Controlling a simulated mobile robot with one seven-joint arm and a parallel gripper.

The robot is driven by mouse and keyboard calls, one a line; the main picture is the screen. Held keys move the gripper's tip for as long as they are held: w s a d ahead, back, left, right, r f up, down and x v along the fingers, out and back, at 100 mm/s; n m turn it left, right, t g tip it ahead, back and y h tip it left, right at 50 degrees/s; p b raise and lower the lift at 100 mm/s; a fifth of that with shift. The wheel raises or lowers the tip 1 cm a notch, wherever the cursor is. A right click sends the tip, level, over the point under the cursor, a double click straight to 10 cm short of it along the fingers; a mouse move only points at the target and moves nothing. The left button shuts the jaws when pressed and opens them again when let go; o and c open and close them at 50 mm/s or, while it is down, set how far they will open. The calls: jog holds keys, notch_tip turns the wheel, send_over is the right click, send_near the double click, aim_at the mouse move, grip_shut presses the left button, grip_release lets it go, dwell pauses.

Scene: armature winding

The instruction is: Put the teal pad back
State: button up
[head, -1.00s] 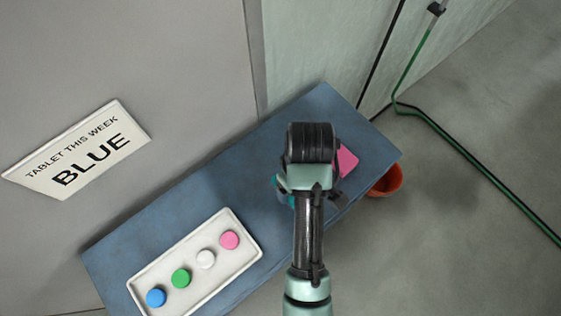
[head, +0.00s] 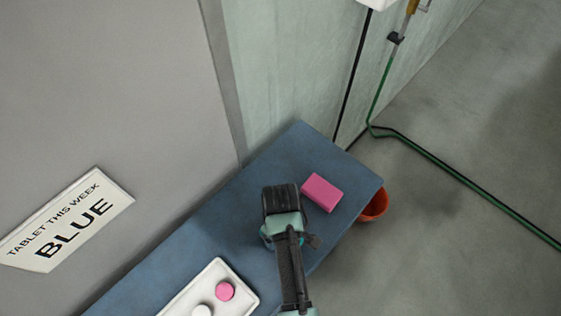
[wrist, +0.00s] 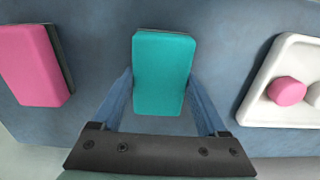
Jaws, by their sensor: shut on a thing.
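The teal pad (wrist: 163,72) is between the two fingers of my gripper (wrist: 160,88) in the wrist view, and my gripper is shut on it. Whether the pad touches the blue bench top (head: 312,145) or is a little above it I cannot tell. In the head view my arm (head: 284,225) stands over the bench and hides most or all of the pad. A pink pad (head: 322,192) lies on the bench to the right of my gripper; it also shows at the left in the wrist view (wrist: 33,65).
A white tray (head: 180,303) with coloured tablets is at the lower left, including a pink tablet (head: 224,291). An orange bowl (head: 374,205) is beside the bench's right edge. A sign (head: 65,220) reads "TABLET THIS WEEK BLUE". A green hose (head: 450,180) runs along the floor.

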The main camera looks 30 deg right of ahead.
jog(key=o, duration=1.1)
notch_tip(320, 180, up, 12)
jog(key=shift+r+b, duration=0.1)
jog(key=shift+b, duration=0.25)
